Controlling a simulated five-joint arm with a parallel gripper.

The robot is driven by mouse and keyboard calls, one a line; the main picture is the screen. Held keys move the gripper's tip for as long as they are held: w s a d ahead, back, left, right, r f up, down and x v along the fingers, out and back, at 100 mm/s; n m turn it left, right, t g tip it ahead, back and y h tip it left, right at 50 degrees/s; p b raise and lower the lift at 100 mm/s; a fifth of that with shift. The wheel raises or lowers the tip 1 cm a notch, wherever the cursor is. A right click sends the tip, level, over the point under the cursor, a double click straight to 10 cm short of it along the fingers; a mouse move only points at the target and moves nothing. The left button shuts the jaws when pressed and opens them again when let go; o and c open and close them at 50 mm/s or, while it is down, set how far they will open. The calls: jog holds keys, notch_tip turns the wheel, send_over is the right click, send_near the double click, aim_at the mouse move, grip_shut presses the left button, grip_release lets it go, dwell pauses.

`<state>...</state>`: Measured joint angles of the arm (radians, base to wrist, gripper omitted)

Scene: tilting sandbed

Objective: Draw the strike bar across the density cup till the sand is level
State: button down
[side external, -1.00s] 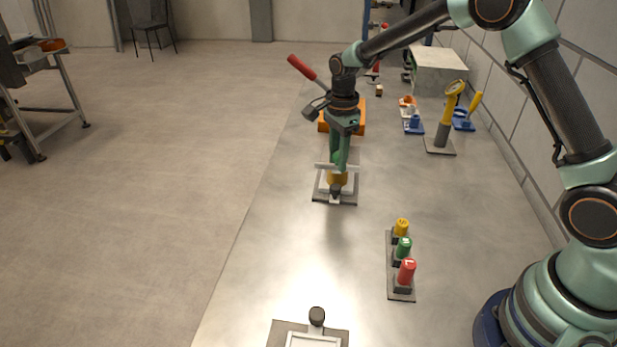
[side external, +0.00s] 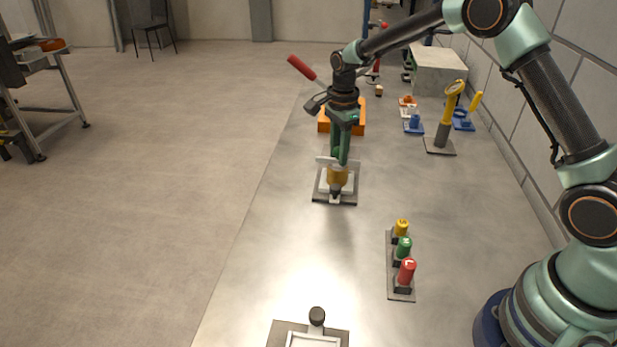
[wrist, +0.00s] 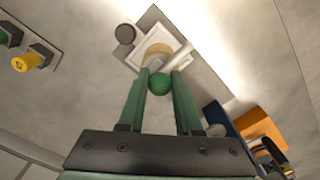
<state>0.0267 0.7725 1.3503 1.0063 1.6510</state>
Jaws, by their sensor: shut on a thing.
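My gripper (side external: 341,157) is shut on the green ball knob (wrist: 159,84) of the strike bar, with one finger on each side of it. The strike bar (side external: 324,161) is pale and lies crosswise at the far side of the density cup's top. The density cup (side external: 337,176) is yellow-brown and stands in a white tray on a dark base plate. In the wrist view the cup's round tan top (wrist: 156,48) shows just beyond the bar and knob. The bar and fingers hide part of it. I cannot tell whether the sand is level.
An orange block (side external: 362,118) with a red-handled lever stands behind the cup. A dark rack (side external: 391,291) with yellow, green and red knobs stands front right. Another framed plate (side external: 280,327) lies at the front edge. The bench (side external: 300,240) between is clear.

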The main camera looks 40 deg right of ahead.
jog(key=shift+w+d, duration=0.15)
jog(key=shift+w, duration=0.05)
jog(key=shift+w+d, duration=0.25)
jog(key=shift+w+d, duration=0.4)
jog(key=shift+d, duration=0.05)
jog(key=shift+s+a, duration=1.7)
jog(key=shift+a, duration=0.05)
dwell(0.6)
jog(key=shift+r, duration=2.95)
